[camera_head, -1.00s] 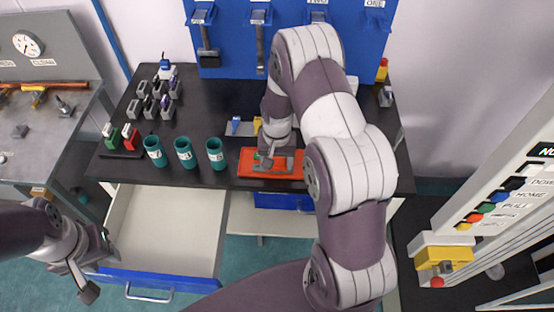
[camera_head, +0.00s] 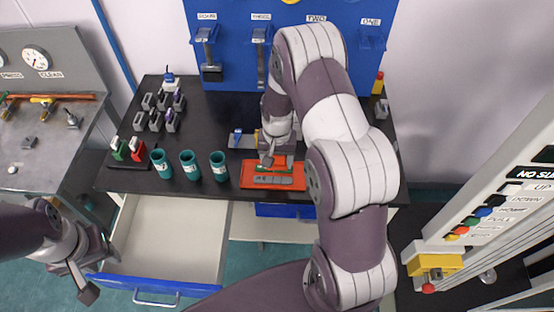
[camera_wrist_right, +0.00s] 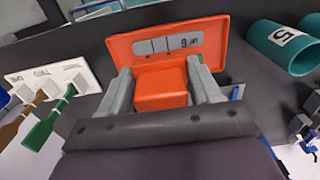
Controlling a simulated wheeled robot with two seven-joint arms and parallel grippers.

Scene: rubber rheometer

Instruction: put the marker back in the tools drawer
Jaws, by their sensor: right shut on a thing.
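My right gripper (camera_head: 270,158) is over the orange tray (camera_head: 247,183) near the front of the black bench. In the right wrist view its fingers (camera_wrist_right: 161,88) are shut on an orange block (camera_wrist_right: 161,95), with the orange tray (camera_wrist_right: 215,32) and its grey labelled strip just beyond. I cannot tell whether this block is the marker; no other marker is clearly visible. An open drawer (camera_head: 165,235) with a blue front stands out below the bench at left, its visible floor bare. My left gripper (camera_head: 82,280) is at the drawer's left front corner; its fingers are unclear.
Three teal cups (camera_head: 190,166) stand along the bench front, left of the tray. A red-and-green holder (camera_head: 128,152) and several grey blocks (camera_head: 157,110) are further left. A blue tool board (camera_head: 290,45) stands behind. A control panel (camera_head: 500,195) rises at right.

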